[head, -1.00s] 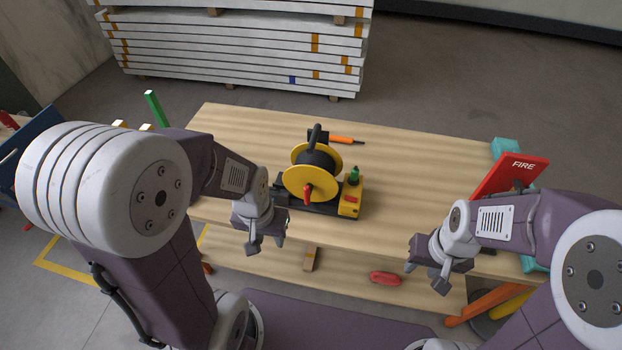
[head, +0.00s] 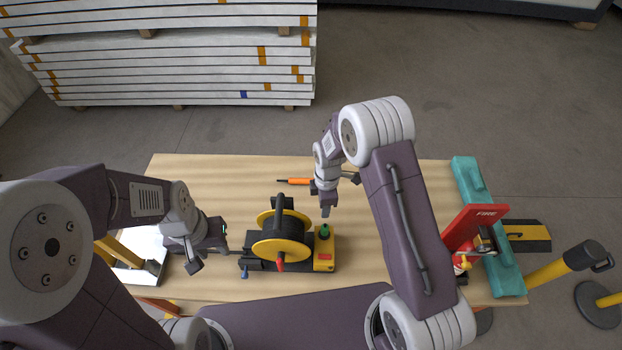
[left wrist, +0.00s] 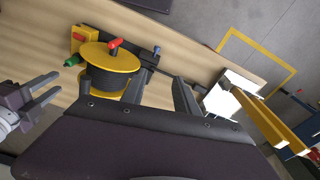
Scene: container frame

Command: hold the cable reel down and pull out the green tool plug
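The cable reel (head: 290,248), with yellow discs, black cable and a red knob, stands on a black base on the table. My right gripper (head: 339,195) is open and empty, above the table behind the plug. It also shows in the left wrist view (left wrist: 46,92).
An orange-handled tool (head: 294,181) lies behind the reel, by my right gripper. A red FIRE board (head: 470,230) and a teal piece (head: 477,199) stand at the table's right end. A white tray (head: 142,250) is at the left. Bare table (head: 400,170) shows between.

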